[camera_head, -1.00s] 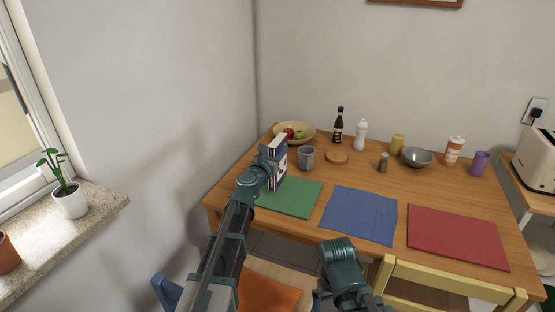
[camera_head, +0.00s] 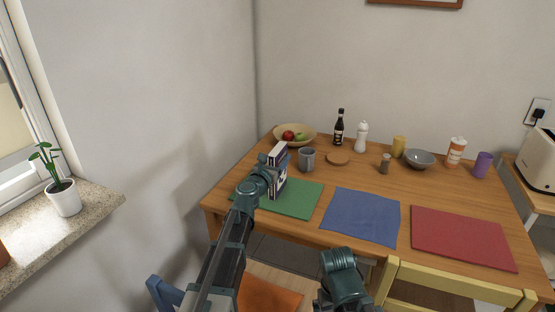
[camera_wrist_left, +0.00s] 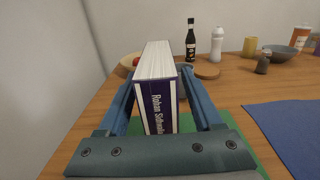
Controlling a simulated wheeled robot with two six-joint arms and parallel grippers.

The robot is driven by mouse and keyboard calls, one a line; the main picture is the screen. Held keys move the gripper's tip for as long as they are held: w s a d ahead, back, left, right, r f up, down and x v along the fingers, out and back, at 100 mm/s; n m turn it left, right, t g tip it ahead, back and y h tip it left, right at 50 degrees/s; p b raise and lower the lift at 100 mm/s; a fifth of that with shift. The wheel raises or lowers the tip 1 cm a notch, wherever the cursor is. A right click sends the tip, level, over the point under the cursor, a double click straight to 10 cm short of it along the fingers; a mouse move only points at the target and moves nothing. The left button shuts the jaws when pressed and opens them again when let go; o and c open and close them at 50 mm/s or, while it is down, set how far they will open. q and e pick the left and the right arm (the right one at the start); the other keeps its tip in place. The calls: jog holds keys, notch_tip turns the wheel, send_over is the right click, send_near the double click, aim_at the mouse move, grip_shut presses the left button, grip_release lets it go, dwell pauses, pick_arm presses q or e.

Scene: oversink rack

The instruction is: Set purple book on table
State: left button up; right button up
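The purple book (camera_head: 279,178) stands upright on the left end of the wooden table (camera_head: 370,172), at the green placemat (camera_head: 300,200). In the left wrist view the book (camera_wrist_left: 158,103) shows its purple and white spine and its pale page edges on top. My left gripper (camera_head: 265,178) is at the near side of the book. Its blue fingers (camera_wrist_left: 157,90) lie on either side of the book, with narrow gaps showing beside the spine, so it looks open. My right arm (camera_head: 343,275) shows low in the head view, but its fingertips are not visible.
A grey mug (camera_head: 307,159), a fruit bowl (camera_head: 294,134) and a round wooden coaster (camera_head: 338,158) stand close behind the book. Bottles, shakers and a grey bowl (camera_head: 419,159) line the back. Blue (camera_head: 360,217) and red (camera_head: 463,238) placemats lie clear. A yellow chair (camera_head: 455,285) stands in front.

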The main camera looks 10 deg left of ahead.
pick_arm(q)
jog(key=shift+r, duration=0.1)
jog(key=shift+s+r, duration=0.1)
jog(key=s+a, duration=0.2)
jog(key=s, duration=0.9)
jog(key=shift+s+a, duration=0.15)
jog(key=shift+s, duration=0.15)
jog(key=shift+a, duration=0.1)
